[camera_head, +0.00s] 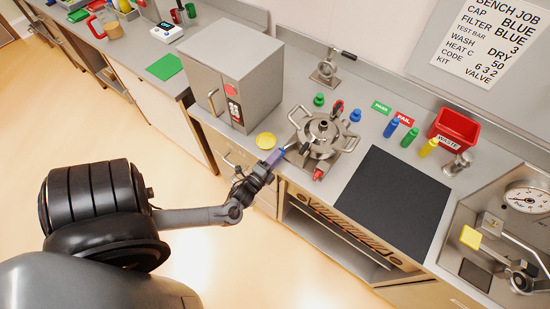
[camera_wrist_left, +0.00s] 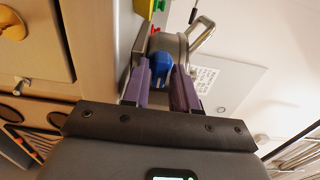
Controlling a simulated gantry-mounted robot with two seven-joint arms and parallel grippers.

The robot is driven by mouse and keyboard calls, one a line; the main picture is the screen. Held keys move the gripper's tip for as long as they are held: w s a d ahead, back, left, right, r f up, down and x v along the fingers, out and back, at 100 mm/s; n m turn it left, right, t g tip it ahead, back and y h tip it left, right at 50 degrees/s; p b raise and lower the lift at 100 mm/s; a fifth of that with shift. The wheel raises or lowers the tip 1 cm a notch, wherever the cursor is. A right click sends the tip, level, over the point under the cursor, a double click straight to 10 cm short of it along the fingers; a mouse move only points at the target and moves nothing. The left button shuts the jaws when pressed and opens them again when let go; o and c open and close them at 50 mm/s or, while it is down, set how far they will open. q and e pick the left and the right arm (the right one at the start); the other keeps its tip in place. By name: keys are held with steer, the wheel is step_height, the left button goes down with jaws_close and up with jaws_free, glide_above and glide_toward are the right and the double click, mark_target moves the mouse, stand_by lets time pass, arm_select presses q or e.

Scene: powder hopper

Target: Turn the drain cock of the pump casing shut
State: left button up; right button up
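The steel pump casing (camera_head: 322,151) stands on the counter, a round body with loop handles; part of a steel body with a loop handle (camera_wrist_left: 201,36) shows in the left wrist view. My left gripper (camera_head: 277,155) is at the casing's front left, its purple fingers low beside it. In the left wrist view a blue handle-like part (camera_wrist_left: 162,72) lies between the fingertips (camera_wrist_left: 162,78), against the steel body. It looks like the drain cock's handle, but its valve body is hidden. I cannot tell whether the fingers press on it. My right gripper is not in view.
A grey oven-like box (camera_head: 262,85) stands left of the casing, with a yellow disc (camera_head: 266,140) on the counter between. Small green and blue caps (camera_head: 355,115) lie behind the casing. A black mat (camera_head: 390,205) and a red waste bin (camera_head: 455,126) are to the right.

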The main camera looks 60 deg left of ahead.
arm_select(q)
jaws_close()
